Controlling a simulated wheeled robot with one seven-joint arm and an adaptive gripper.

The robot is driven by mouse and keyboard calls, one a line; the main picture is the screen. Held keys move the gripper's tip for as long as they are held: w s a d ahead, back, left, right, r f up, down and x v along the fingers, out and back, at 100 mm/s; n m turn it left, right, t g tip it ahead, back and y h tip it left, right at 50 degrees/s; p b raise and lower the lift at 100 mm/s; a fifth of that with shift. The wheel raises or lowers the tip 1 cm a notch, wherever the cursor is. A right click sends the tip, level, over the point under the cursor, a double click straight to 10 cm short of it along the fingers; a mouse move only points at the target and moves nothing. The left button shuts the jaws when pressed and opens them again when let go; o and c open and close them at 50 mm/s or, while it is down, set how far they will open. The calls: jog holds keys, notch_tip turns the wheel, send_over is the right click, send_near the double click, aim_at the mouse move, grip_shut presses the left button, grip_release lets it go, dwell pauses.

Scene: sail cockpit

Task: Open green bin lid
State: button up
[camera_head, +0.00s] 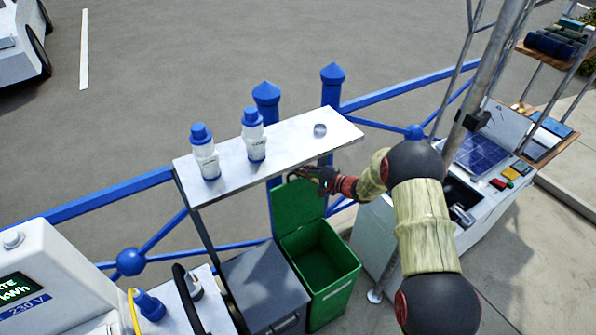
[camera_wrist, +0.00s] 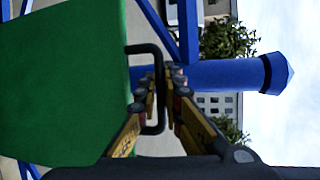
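The green bin (camera_head: 327,268) stands open below the white shelf, and its dark inside shows from above. Its green lid (camera_head: 297,205) is raised nearly upright at the back of the bin. In the wrist view the lid (camera_wrist: 65,80) fills the left side, with a black loop handle (camera_wrist: 158,60) on its edge. My gripper (camera_head: 308,174) is at the lid's top edge, just under the shelf's front edge. In the wrist view my gripper's fingers (camera_wrist: 163,85) lie close on both sides of the handle bar and look shut on it. The exact contact is partly hidden.
The white shelf (camera_head: 285,150) carries two white bottles with blue caps (camera_head: 205,155) and a small round metal item (camera_head: 320,130). A grey bin (camera_head: 262,285) stands left of the green one. Blue railing (camera_head: 110,200) runs behind. A control console (camera_head: 490,190) stands at right.

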grip_shut()
dwell(0.4)
jog(key=shift+s+d+f, duration=0.15)
jog(key=s+d+t+y+b, duration=0.1)
jog(key=s+d+b, duration=0.2)
jog(key=s+b, duration=0.2)
jog(key=shift+d+n+y+b, duration=0.2)
jog(key=shift+n+y+b, duration=0.15)
jog(key=shift+b, duration=0.35)
jog(key=shift+f, duration=0.1)
jog(key=o, duration=0.5)
grip_release()
jog(key=shift+o, duration=0.4)
